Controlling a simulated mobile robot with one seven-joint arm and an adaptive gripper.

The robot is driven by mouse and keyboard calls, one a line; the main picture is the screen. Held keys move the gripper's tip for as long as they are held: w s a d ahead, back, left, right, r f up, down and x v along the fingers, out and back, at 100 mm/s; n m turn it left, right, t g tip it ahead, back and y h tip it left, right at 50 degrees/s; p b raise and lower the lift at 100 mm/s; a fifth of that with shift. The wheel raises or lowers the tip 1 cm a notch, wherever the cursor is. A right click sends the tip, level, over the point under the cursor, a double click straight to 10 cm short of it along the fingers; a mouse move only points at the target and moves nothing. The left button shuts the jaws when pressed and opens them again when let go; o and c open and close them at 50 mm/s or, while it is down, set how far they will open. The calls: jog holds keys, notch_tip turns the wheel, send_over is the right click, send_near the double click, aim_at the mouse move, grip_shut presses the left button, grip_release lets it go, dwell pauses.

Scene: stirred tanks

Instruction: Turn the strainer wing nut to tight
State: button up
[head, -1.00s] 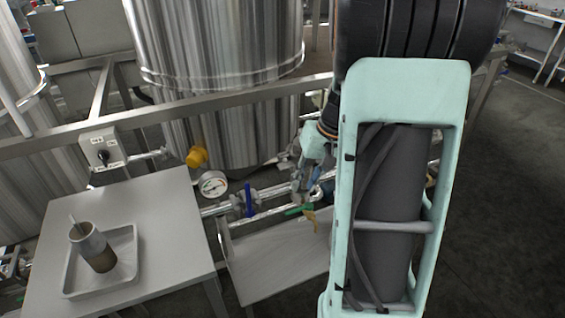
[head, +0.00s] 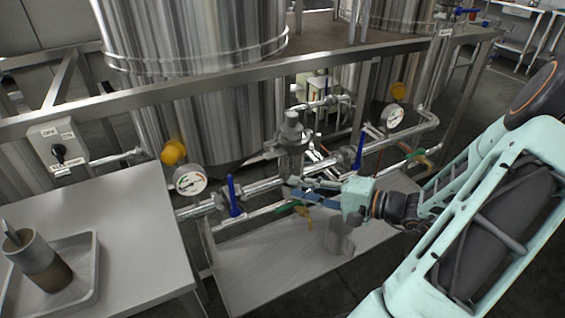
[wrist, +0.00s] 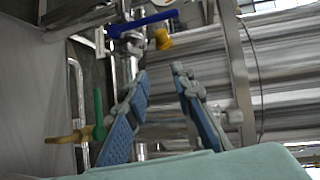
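The strainer appears to be the upright steel housing (head: 291,137) with a narrower top, set in the pipe run in the middle of the head view. I cannot make out its wing nut for certain. My gripper (head: 288,190) is in front of the housing's lower part, reaching in from the right; I cannot tell whether it touches. In the wrist view my gripper (wrist: 159,72) has its two blue-padded fingers apart, with nothing held between them. Steel pipework shows beyond the fingertips.
A blue-handled valve (head: 234,196) and a gauge (head: 190,181) sit left of the strainer; another gauge (head: 391,116) is right. A green-handled brass tap (wrist: 97,125) is close to the left finger. A side table (head: 130,255) holds a tray with a cup.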

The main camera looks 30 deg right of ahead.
aim_at(280, 156)
jog(key=d+r+m+t+h+b, duration=0.1)
jog(key=d+r+m+t+h, duration=0.1)
jog(key=d+t, duration=0.25)
jog(key=shift+g, duration=0.45)
jog(key=b+x, duration=0.2)
jog(key=x, duration=0.9)
jog(key=shift+w+r, duration=0.1)
jog(key=shift+w, duration=0.1)
grip_shut()
